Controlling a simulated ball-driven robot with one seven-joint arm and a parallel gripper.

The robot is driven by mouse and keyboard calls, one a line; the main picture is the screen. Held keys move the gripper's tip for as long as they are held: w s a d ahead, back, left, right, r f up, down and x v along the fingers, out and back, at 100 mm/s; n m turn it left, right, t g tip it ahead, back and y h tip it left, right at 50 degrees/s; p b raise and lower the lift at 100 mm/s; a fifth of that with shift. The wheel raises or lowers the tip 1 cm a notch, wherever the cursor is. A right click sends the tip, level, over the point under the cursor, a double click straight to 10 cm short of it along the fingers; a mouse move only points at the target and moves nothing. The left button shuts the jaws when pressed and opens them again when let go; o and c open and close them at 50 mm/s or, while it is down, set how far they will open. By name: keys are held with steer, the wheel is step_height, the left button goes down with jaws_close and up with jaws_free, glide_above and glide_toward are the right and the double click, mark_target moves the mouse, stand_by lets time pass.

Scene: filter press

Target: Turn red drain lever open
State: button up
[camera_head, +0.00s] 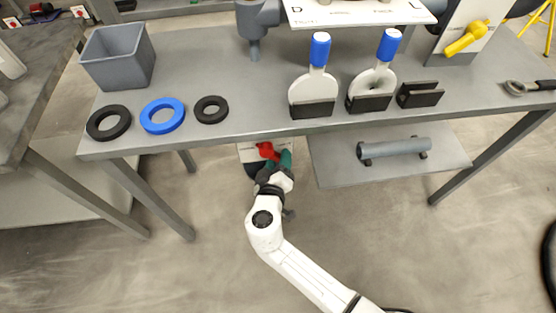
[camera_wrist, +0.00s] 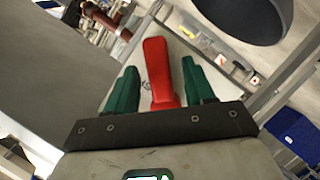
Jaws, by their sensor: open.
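The red drain lever (camera_wrist: 158,72) stands between the two green fingers of my gripper (camera_wrist: 160,85) in the wrist view. Bare gaps show on both sides of it, so the fingers are open around it and do not appear to touch it. In the head view the red lever (camera_head: 267,150) shows just below the front edge of the table, with my gripper (camera_head: 277,163) at it. A pale plate (camera_wrist: 187,60) lies behind the lever. The lever's lower end is hidden by my gripper's dark palm.
The grey table (camera_head: 230,75) overhangs the lever. On it are a grey bin (camera_head: 120,60), a blue ring (camera_head: 162,115), black rings (camera_head: 108,122), blue-handled paddles (camera_head: 313,90) and a yellow handle (camera_head: 467,38). A low shelf (camera_head: 340,175) with a grey pipe (camera_head: 395,148) stands to the right.

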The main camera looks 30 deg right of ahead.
steer(key=shift+w+d+f, duration=0.1)
steer(key=shift+w+d, duration=0.1)
steer(key=shift+w, duration=0.1)
steer(key=shift+c, duration=0.2)
jaws_close()
stand_by(0.3)
